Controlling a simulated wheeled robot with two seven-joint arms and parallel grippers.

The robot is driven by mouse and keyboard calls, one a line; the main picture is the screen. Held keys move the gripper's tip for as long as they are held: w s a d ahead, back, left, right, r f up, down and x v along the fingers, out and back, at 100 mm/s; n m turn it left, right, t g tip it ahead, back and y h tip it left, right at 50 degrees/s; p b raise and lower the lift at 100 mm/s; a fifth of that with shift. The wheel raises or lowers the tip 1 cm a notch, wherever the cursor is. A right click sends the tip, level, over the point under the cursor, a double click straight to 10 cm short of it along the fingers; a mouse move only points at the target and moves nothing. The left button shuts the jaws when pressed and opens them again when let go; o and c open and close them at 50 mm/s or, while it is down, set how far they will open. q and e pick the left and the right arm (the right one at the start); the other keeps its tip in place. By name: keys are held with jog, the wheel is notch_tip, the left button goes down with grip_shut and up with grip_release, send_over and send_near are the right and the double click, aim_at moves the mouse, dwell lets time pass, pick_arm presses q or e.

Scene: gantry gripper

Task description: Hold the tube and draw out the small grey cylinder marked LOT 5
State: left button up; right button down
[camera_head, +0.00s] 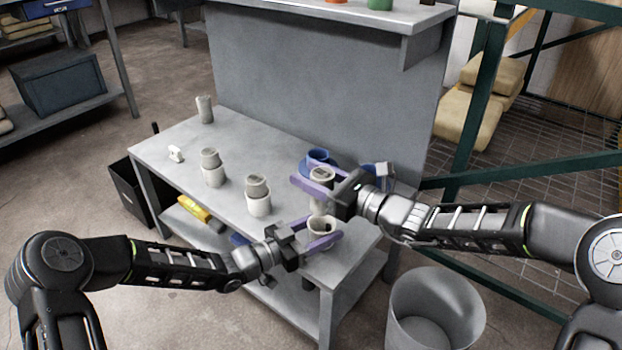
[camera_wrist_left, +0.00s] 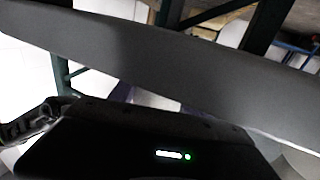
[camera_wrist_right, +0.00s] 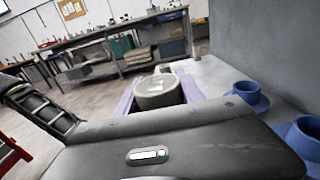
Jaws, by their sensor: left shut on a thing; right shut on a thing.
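My left gripper (camera_head: 320,236) has its purple fingers shut around a pale, open-topped tube (camera_head: 321,245) at the table's front right; its mouth looks dark inside. My right gripper (camera_head: 313,181) is shut on a small grey cylinder (camera_head: 322,174), held directly above the tube and apart from its mouth as far as I can tell. The cylinder also shows between purple fingers in the right wrist view (camera_wrist_right: 157,95). No LOT 5 marking is readable. The left wrist view shows no tube; a broad grey band crosses it.
Two pale tubes (camera_head: 214,178) (camera_head: 259,207) with grey cylinders in them stand on the grey table (camera_head: 165,138). A lone grey cylinder (camera_head: 205,110) and a small white item (camera_head: 176,153) are farther left. Blue cups (camera_wrist_right: 246,92) stand by the back panel (camera_head: 320,85).

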jog(key=shift+r, duration=0.95)
pick_arm(q)
jog(key=o, duration=1.5)
jog(key=shift+c, duration=0.2)
jog(key=shift+a, duration=0.15)
jog(key=v, duration=1.1)
jog(key=shift+s+a, duration=0.25)
jog(key=shift+a, duration=0.1)
